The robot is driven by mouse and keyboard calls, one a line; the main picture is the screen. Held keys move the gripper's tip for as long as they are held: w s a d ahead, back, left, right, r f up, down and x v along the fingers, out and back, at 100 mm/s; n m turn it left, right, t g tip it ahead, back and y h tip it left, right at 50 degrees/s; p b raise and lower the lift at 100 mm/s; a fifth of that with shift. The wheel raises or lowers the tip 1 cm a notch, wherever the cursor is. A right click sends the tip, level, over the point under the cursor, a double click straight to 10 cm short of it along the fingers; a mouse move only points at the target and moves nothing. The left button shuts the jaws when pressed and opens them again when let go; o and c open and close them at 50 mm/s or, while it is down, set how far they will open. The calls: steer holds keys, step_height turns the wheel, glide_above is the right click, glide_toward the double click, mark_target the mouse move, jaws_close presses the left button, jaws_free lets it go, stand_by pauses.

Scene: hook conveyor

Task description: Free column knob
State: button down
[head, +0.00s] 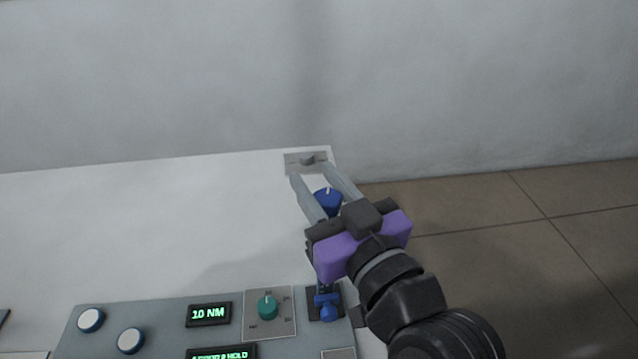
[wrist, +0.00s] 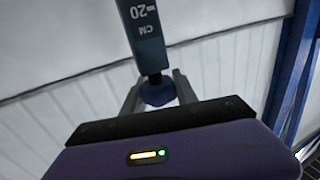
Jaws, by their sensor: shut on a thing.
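A dark blue knob (wrist: 158,92) sits at the near end of a dark column (wrist: 146,40) marked "20 CM" in the wrist view. My gripper (wrist: 158,88) has one grey finger on each side of this knob and is shut on it. In the head view my gripper (head: 314,174) reaches over the white surface, and a blue knob (head: 327,201) with a white pointer mark shows between its fingers. I cannot tell from the head view whether this is the same knob. The column is not clear there.
A grey plate (head: 290,168) lies at the white table's (head: 150,230) far right corner, just beyond the fingertips. A grey panel (head: 160,315) in front has white buttons, green displays, a teal knob (head: 268,307) and a blue switch (head: 326,306). Open tiled floor lies right.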

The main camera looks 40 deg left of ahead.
mark_target(336, 207)
steer(key=c, duration=0.9)
jaws_free()
steer(key=shift+c, duration=0.2)
steer(key=b+v, duration=0.1)
steer(key=v, duration=0.7)
